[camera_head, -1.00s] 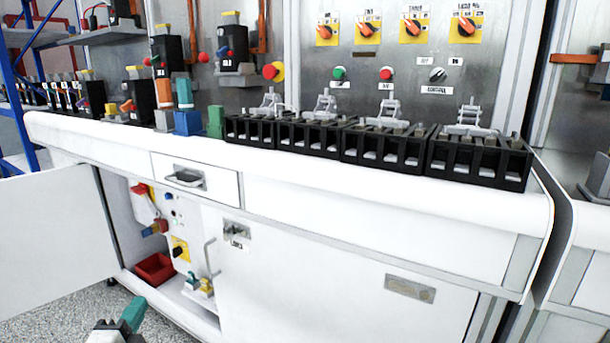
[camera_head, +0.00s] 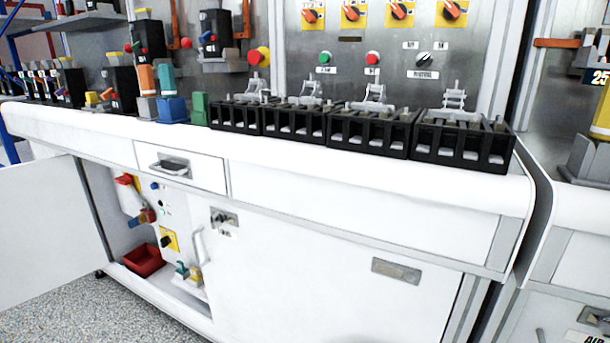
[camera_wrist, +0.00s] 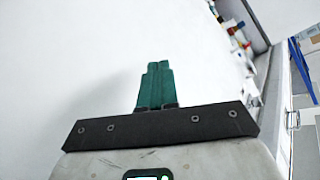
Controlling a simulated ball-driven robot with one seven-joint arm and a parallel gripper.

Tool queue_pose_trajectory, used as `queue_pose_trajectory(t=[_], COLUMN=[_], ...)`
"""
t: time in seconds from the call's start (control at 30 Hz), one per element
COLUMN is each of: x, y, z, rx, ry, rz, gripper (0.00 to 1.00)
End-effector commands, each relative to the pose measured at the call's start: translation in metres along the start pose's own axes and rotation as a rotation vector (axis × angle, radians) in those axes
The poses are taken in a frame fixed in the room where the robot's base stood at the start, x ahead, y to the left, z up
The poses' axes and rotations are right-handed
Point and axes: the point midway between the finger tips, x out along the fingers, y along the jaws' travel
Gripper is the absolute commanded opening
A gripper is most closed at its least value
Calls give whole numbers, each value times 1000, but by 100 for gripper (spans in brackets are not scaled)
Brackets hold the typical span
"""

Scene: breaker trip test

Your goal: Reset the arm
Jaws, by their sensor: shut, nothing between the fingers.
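My gripper (camera_wrist: 157,68) shows in the wrist view, its green fingers together with nothing between them. A plain white surface fills most of the view behind it. In the head view now my gripper is out of sight. The white workbench (camera_head: 300,170) stands ahead with its left cabinet door (camera_head: 40,235) open.
Several black breaker trays (camera_head: 372,131) line the bench top. A blue block (camera_head: 172,110) and a green block (camera_head: 199,109) stand left of them. A red bin (camera_head: 143,261) sits inside the open cabinet. Grey speckled floor is clear in front at lower left.

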Motion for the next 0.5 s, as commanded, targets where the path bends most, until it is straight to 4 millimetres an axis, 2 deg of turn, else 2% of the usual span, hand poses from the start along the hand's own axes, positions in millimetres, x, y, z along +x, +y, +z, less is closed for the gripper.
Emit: queue_pose_trajectory(t=[0.03,0.17,0.2,0.33,0.5], x=[-26,-91,-113,-187,-271], y=[24,66,77,102,111], z=[19,64,77,118,158], rx=[-24,-68,-73,-71,-32], ry=[-67,-245,-300,-473,-657], rz=[53,178,218,343,470], gripper=[0,0,0,0,0])
